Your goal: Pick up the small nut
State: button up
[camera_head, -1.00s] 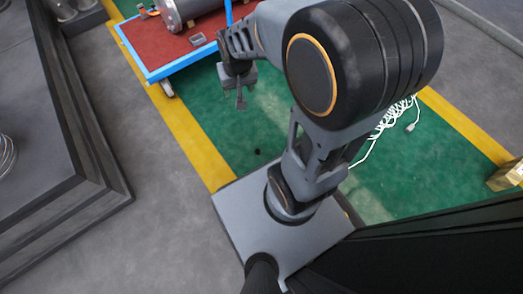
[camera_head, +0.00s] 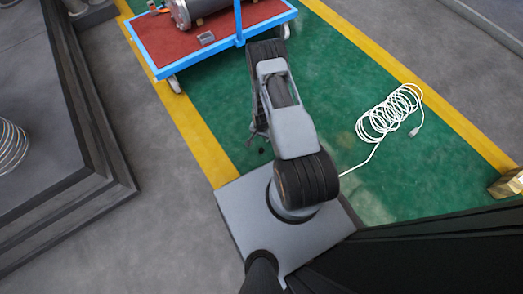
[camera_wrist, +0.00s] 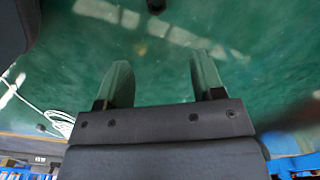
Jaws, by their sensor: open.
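The small nut (camera_wrist: 156,5) is a dark lump on the green floor, at the top edge of the wrist view and partly cut off. In the head view a small dark spot (camera_head: 262,151) on the green floor, just left of my arm, looks like the same nut. My gripper (camera_wrist: 163,72) is open and empty, its two fingers apart over bare floor. The nut lies beyond the fingertips, apart from them and near the middle between them. In the head view my arm hides most of the gripper.
A coiled white cable (camera_head: 388,112) lies on the green floor to the right. A blue-edged cart (camera_head: 165,55) with a red top carries a metal cylinder (camera_head: 190,10) at the back. A cardboard box (camera_head: 507,183) sits at the right edge. Green floor around the nut is clear.

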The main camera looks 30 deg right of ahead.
jog(key=b, duration=0.4)
send_over(262, 148)
notch_tip(262, 148, down, 9)
jog(key=shift+s+a+r, duration=0.1)
jog(key=shift+s+a, duration=0.05)
notch_tip(262, 148, down, 5)
jog(key=b, duration=0.3)
jog(key=c, duration=1)
